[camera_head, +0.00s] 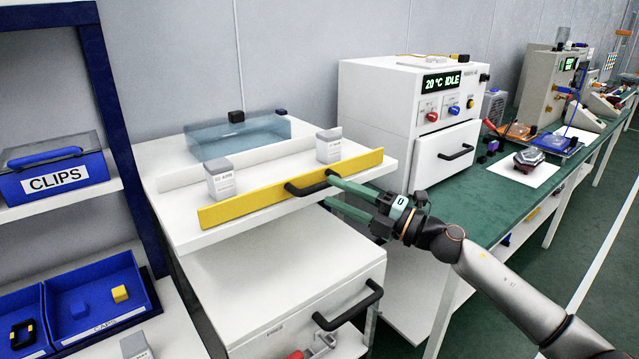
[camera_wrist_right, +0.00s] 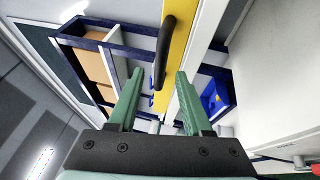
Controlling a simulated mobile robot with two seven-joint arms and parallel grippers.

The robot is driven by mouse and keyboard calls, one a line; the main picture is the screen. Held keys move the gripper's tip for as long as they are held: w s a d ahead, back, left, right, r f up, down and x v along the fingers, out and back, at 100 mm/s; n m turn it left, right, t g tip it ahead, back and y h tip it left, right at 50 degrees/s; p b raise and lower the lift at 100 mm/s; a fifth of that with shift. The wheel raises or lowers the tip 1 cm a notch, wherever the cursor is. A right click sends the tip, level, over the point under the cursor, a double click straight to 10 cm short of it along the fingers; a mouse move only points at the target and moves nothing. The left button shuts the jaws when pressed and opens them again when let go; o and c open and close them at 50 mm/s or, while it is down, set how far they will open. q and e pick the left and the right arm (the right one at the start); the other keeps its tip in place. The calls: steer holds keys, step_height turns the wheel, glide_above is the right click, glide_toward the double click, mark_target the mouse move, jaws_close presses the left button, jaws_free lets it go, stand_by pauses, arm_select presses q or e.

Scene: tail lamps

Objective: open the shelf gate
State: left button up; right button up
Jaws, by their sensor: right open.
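The shelf gate is a yellow bar (camera_head: 235,207) along the front edge of a white shelf, standing upright, with a black handle (camera_head: 305,190) on its front face. It also shows in the right wrist view as a yellow strip (camera_wrist_right: 177,60) with the black handle (camera_wrist_right: 164,50). My right gripper (camera_head: 330,190) is open at the right end of the handle, its green fingers pointing at the gate. In the right wrist view its fingertips (camera_wrist_right: 160,73) lie on either side of the handle's near end; I cannot tell whether they touch it. My left gripper is not in view.
Two small white boxes (camera_head: 221,183) (camera_head: 328,147) stand on the shelf behind the gate, with a clear blue bin (camera_head: 240,138) farther back. A white oven (camera_head: 400,90) stands right. Below is a white drawer unit (camera_head: 270,290) with a black handle. A blue-framed rack (camera_head: 115,110) stands left.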

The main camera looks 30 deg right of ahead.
mark_target(324, 188)
steer(key=shift+p+x, duration=0.5)
steer(key=shift+x, duration=1.75)
steer(key=shift+c, duration=0.2)
jaws_close()
